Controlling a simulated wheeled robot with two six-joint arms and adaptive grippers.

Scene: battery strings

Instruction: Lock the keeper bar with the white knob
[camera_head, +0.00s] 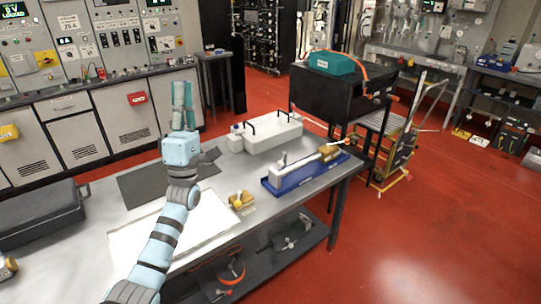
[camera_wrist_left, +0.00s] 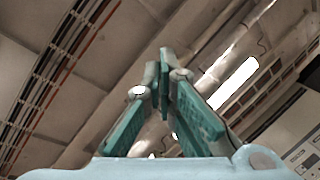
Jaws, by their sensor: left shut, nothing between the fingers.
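My left gripper (camera_head: 182,86) points straight up above the back of the workbench. Its teal fingers are together and empty, and in the left wrist view the fingertips (camera_wrist_left: 164,52) meet against the ceiling. A blue cradle (camera_head: 302,181) sits at the bench's right end, well to the right of my gripper. On it lies a pale bar-like part (camera_head: 304,163) with a small whitish upright piece (camera_head: 281,160) at its left and a brass-coloured block (camera_head: 330,153) at its right. I cannot tell which piece is the keeper bar or the white knob. My right gripper is out of view.
A white box (camera_head: 272,136) with black handles stands behind the cradle. A dark case (camera_head: 38,216) is at left. Grey cabinets (camera_head: 65,125) line the back.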

